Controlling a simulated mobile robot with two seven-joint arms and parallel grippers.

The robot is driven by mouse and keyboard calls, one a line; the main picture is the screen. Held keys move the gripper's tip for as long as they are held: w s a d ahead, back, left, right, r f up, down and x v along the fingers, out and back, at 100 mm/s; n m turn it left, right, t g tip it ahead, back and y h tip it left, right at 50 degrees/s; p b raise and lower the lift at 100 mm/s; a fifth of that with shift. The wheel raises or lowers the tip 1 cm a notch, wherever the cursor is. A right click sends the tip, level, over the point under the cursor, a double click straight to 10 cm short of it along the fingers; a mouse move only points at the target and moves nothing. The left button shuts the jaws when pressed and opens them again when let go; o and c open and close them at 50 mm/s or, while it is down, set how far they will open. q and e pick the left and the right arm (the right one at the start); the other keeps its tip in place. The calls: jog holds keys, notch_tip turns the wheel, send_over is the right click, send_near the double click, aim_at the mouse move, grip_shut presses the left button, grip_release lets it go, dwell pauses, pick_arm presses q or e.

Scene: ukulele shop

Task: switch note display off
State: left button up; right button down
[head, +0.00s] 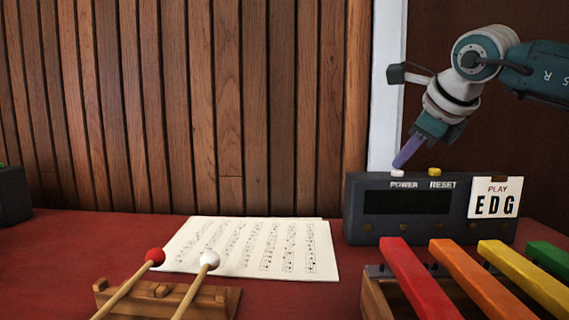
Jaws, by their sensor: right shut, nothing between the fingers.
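The note display (410,205) is a dark grey box at the right of the red table, with a dark, blank screen. A white button (397,173) sits on its top above the POWER label. A yellow button (435,172) sits above the RESET label. My right gripper (400,163) is shut and empty, pointing down and left. Its purple fingertips are at or just above the white button; I cannot tell whether they touch it. My left gripper is not in view.
A card reading PLAY E D G (494,198) is on the display's right front. Coloured xylophone bars (418,280) stand in front of it. Sheet music (250,247) and two mallets (208,262) on a wooden rest (150,298) lie left. A wood-panelled wall is behind.

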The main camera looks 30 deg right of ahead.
jog(key=shift+r, duration=0.3)
notch_tip(320, 180, up, 6)
jog(key=p, duration=0.5)
jog(key=shift+a, duration=0.1)
